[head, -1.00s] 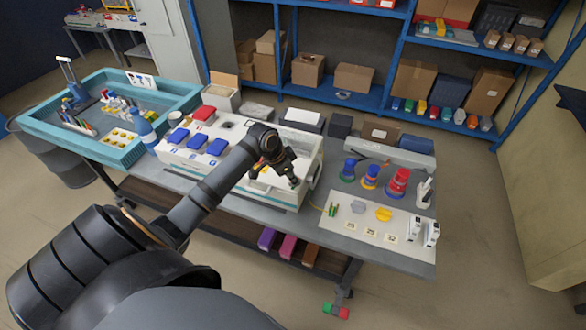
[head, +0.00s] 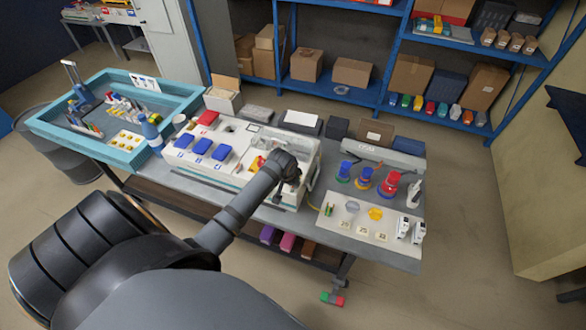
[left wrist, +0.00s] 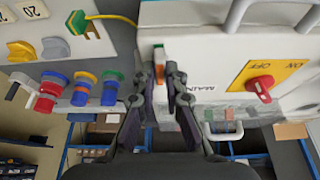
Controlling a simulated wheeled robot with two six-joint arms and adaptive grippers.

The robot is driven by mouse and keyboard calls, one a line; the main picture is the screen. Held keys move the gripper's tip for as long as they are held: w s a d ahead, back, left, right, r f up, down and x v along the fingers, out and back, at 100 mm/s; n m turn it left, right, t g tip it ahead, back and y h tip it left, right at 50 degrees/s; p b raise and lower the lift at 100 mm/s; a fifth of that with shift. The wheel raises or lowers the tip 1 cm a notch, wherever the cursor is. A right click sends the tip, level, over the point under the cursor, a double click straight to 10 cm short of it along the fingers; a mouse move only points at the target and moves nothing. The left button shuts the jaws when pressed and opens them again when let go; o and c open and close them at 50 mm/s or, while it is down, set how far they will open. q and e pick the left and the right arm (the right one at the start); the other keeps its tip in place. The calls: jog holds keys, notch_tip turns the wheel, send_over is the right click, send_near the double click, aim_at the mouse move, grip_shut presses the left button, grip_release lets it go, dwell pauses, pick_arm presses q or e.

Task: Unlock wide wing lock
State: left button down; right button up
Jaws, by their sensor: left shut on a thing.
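On the white panel at the right in the head view are a grey wing knob (head: 352,208) and a yellow wing knob (head: 376,214). They also show at the upper left of the left wrist view, grey (left wrist: 55,47) and yellow (left wrist: 20,50); I cannot tell which is the wide wing lock. My left gripper (left wrist: 165,72) is at the white box (left wrist: 205,60), beside the word MAIN. Its fingers are close together around a small orange-and-green part (left wrist: 158,53), partly hidden. In the head view my wrist hides the fingertips. My right gripper is not in view.
A red rotary switch (left wrist: 262,86) on a yellow ON/OFF plate is right of the gripper in the wrist view. Blue, multicoloured and red plugs (head: 388,185) stand behind the knobs. A teal tray (head: 120,157) is at the left.

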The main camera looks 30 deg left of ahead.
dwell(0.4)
pick_arm(q)
jog(key=c, duration=1.4)
grip_release()
jog(key=v, duration=1.2)
jog(key=shift+d, duration=0.1)
